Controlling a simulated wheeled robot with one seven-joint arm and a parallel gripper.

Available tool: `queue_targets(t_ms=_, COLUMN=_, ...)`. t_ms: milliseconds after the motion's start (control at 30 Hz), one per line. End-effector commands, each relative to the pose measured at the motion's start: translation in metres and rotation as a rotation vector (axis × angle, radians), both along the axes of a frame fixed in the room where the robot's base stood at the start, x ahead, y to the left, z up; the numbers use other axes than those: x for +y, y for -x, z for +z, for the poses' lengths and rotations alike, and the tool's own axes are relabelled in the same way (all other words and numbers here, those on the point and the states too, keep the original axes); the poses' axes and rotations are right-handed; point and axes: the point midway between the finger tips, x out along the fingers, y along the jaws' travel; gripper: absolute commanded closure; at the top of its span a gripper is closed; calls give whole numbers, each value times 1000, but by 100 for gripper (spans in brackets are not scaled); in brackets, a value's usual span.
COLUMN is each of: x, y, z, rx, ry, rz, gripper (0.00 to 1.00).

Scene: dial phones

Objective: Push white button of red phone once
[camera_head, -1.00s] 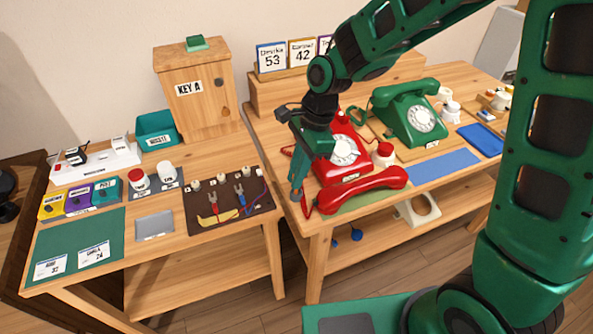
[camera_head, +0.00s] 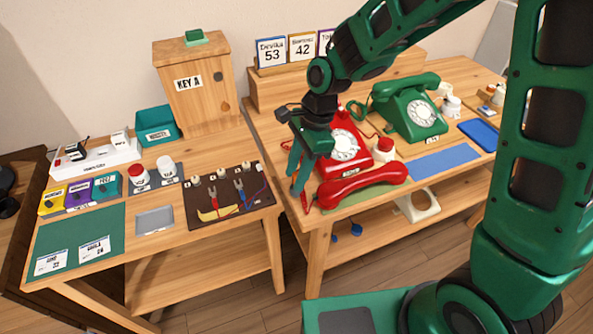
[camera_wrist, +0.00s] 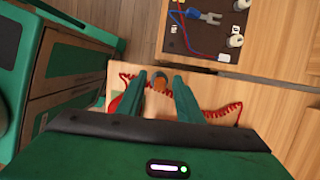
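The red phone (camera_head: 335,165) stands at the left end of the right table, with its white dial facing front. Its red handset (camera_head: 362,186) lies off the hook in front of it. I cannot make out a white button on the phone. My gripper (camera_head: 297,178) hangs just left of the phone, over the table's left edge, pointing down and apart from the phone body. In the wrist view my gripper (camera_wrist: 159,77) has its two fingers apart. The red coiled cord (camera_wrist: 222,113) shows beside the fingers.
A green phone (camera_head: 409,110) stands to the right of the red one. The left table holds a brown tool mat (camera_head: 228,200), jars and a wooden key box (camera_head: 195,85). A gap separates the tables.

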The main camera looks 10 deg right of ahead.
Motion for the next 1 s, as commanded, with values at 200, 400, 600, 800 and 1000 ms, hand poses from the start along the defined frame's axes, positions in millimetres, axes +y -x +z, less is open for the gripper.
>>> queue_targets(t_ms=200, x=0, y=0, z=1, rx=0, ry=0, rz=0, gripper=67)
queue_targets(t_ms=400, x=-4, y=-3, z=18, rx=-4, ry=-2, rz=0, gripper=67)
queue_targets(t_ms=600, x=-15, y=-7, z=54, rx=-5, ry=-2, rz=-3, gripper=67)
queue_targets(t_ms=800, x=-23, y=-10, z=85, rx=-2, ry=-2, rz=-2, gripper=67)
queue_targets(t_ms=1000, x=-27, y=-11, z=101, rx=0, ry=0, rz=-1, gripper=67)
